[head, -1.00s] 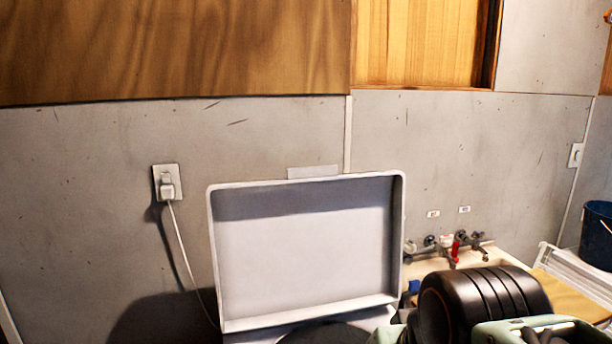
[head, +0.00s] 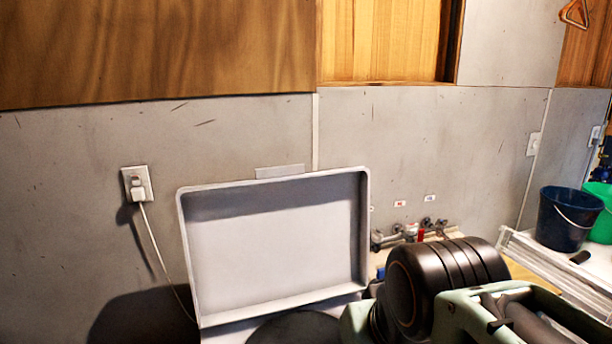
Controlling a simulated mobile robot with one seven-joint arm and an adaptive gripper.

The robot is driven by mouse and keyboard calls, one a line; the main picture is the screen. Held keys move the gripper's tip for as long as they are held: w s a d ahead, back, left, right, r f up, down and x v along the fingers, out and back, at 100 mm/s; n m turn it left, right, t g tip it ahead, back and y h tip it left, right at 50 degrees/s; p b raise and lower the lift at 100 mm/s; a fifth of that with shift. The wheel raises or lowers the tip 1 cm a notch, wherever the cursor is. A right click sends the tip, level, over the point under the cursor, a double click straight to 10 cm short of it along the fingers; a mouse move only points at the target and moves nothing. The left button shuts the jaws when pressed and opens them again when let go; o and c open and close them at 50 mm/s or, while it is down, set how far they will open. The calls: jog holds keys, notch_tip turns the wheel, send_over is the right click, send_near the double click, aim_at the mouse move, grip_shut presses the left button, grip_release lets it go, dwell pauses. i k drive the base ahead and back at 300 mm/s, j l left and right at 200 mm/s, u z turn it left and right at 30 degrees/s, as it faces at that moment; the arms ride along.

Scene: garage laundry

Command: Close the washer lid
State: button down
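The washer lid (head: 275,245) is a pale grey, shallow tray-like panel with a raised rim. It stands open, nearly upright, in front of the grey wall. The top of the washer (head: 225,331) shows only as a strip below the lid, with a dark round opening partly in view. Most of the washer is below the picture. My arm, black and pale green, fills the lower right, to the right of the lid and nearer the camera. My gripper's fingers are not in view.
A plugged-in cord (head: 150,235) hangs from an outlet at left. Taps (head: 415,230) are on the wall right of the lid, partly behind my arm. A dark blue bucket (head: 567,222) and a green bucket (head: 603,205) stand on a white surface (head: 520,245) at right.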

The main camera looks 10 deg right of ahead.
aim_at(288, 236)
jog(key=k+l, duration=0.35)
jog(key=l, duration=0.65)
jog(key=k+l, duration=0.15)
jog(key=l, duration=0.25)
jog(key=i+l, duration=0.1)
jog(key=l, duration=0.3)
jog(key=i+l+u, duration=0.1)
jog(key=l, duration=0.25)
jog(key=i+l+z, duration=0.1)
jog(key=i+l, duration=0.95)
jog(key=j+u, duration=0.15)
jog(key=j, duration=0.15)
